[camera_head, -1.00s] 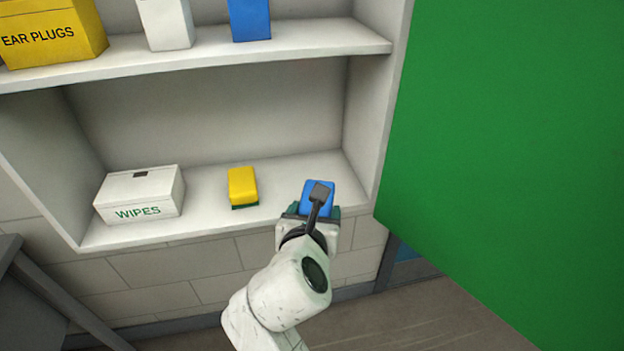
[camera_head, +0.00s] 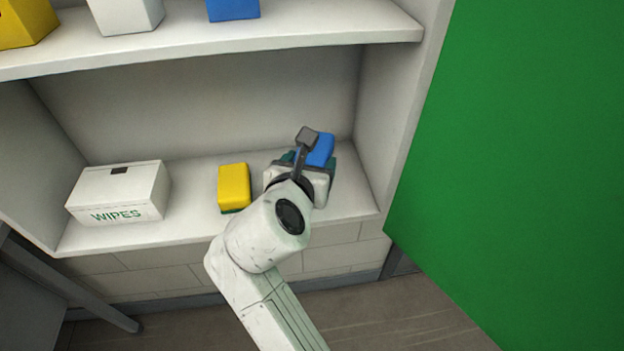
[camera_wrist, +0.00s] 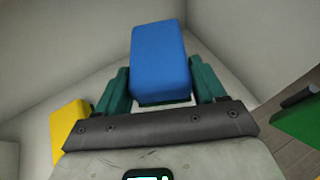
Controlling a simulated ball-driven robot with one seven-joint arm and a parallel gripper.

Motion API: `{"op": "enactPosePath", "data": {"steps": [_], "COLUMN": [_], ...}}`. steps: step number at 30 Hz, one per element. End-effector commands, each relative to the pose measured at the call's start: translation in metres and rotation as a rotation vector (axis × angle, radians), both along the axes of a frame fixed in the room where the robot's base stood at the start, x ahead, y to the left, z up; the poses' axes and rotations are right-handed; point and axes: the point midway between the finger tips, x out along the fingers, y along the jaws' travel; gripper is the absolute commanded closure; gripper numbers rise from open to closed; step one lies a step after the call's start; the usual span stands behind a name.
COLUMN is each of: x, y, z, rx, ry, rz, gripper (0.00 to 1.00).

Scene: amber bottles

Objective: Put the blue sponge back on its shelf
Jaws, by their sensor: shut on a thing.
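The blue sponge (camera_head: 321,150) is held at the end of my arm, inside the lower shelf bay toward its right side. In the wrist view the blue sponge (camera_wrist: 160,60) sits between the two green fingers of my gripper (camera_wrist: 163,88), which is shut on it. My gripper (camera_head: 312,158) also shows in the head view, where it partly covers the sponge. The lower shelf (camera_head: 350,197) is pale and lies below the sponge. I cannot tell whether the sponge touches the shelf.
A yellow sponge (camera_head: 234,186) stands on the lower shelf just left of my gripper. A white wipes box (camera_head: 120,192) stands farther left. The upper shelf (camera_head: 300,27) is above. A large green panel (camera_head: 510,170) stands to the right. Some shelf is bare at the right.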

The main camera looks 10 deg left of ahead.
Motion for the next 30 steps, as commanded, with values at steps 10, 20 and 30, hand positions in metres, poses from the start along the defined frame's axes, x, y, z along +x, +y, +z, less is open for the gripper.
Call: {"op": "enactPosePath", "data": {"steps": [10,20,30], "x": [0.0,0.0,0.0], "y": [0.0,0.0,0.0], "z": [-0.034,-0.059,-0.061], "rx": [-0.001,0.002,0.002], "ry": [0.001,-0.002,-0.001], "rz": [0.0,0.0,0.0], "gripper": [0.64,0.64,0.18]}}
